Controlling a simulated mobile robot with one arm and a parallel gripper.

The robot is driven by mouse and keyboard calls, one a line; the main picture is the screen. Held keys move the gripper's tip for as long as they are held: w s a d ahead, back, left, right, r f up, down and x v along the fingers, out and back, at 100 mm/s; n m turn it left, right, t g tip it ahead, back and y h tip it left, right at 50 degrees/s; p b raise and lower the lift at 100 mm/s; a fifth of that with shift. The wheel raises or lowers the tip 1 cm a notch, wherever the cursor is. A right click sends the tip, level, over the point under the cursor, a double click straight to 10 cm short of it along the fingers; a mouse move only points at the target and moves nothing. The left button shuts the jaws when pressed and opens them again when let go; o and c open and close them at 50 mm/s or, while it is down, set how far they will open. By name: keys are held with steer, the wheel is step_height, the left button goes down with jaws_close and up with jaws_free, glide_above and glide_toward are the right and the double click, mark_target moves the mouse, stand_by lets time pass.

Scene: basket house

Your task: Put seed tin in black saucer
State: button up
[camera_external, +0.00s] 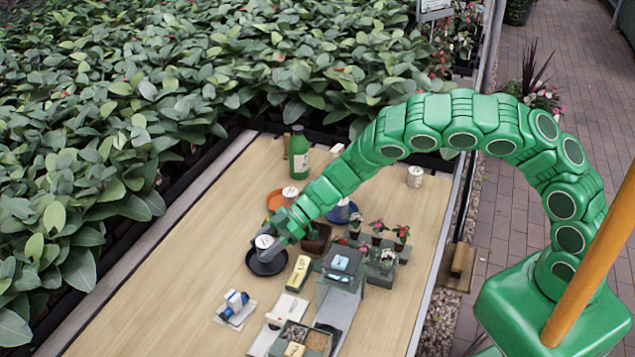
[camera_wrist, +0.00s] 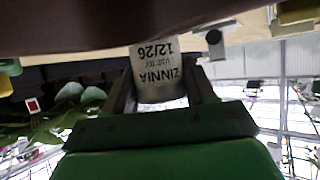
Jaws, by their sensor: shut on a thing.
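The seed tin (camera_external: 264,241) is a small white cylinder. In the wrist view the tin (camera_wrist: 159,76) sits between my two fingers, its label reading ZINNIA and 12/26 upside down. My gripper (camera_external: 271,243) is shut on it. The black saucer (camera_external: 268,268) lies on the wooden table. In the external view the tin appears upright over or in the saucer; I cannot tell whether it touches the bottom. My gripper reaches in from the upper right and covers part of the tin.
Near the saucer are an orange saucer (camera_external: 275,200) with a white tin, a blue saucer (camera_external: 354,208) with a white tin, a brown container (camera_external: 318,243) and a yellow box (camera_external: 299,273). A green bottle (camera_external: 299,154) stands behind. The table's left side is clear.

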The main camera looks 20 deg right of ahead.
mark_target(260, 243)
steer(key=shift+f, duration=1.1)
steer(key=shift+f, duration=0.1)
steer(key=o, duration=1)
steer(key=shift+o, duration=0.2)
steer(key=v, duration=0.3)
steer(key=shift+d+r, duration=0.1)
steer(key=shift+r, duration=0.15)
step_height(260, 243, up, 4)
steer(key=shift+r, duration=1.35)
